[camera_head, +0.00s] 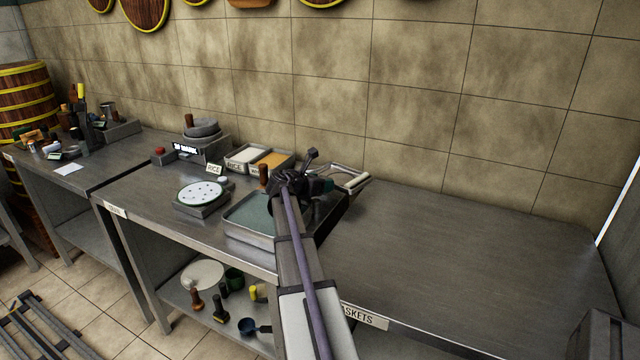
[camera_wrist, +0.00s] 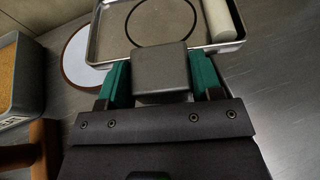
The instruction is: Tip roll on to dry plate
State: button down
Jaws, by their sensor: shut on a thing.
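My gripper (camera_wrist: 155,82) has green fingers closed on a dark grey block-shaped piece (camera_wrist: 160,70), possibly a tool's handle. A white cylindrical roll (camera_wrist: 222,20) lies at the right end of a shallow metal tray, beside a thin black ring (camera_wrist: 160,22). The tray (camera_wrist: 97,40) is just beyond the held piece. A white round plate with a brown rim (camera_wrist: 78,58) is left of the tray. A white dotted disc (camera_head: 202,193) sits left of the tray.
Bins of white and orange grains (camera_head: 270,160) stand behind the tray, with an upright wooden handle (camera_head: 263,175) near them.

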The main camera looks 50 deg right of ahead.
jog(key=r+n+g+p, duration=0.1)
jog(key=r, duration=0.1)
jog(key=w+r+n+p, duration=0.1)
jog(key=shift+w+r+n+g, duration=0.1)
jog(key=shift+r+n+g, duration=0.2)
jog(key=shift+r+g, duration=0.1)
jog(key=w+r+n+g+p, duration=0.1)
jog(key=w+r+n, duration=0.1)
jog(key=n, duration=0.1)
jog(key=shift+w+d+r+g+h+p, duration=0.1)
jog(key=shift+w+r+g+h+p, duration=0.05)
jog(key=shift+r+g+h+p, duration=0.2)
dwell(0.6)
jog(key=shift+w+r+n+g, duration=0.25)
jog(key=shift+w+n, duration=0.15)
jog(key=shift+n, duration=0.3)
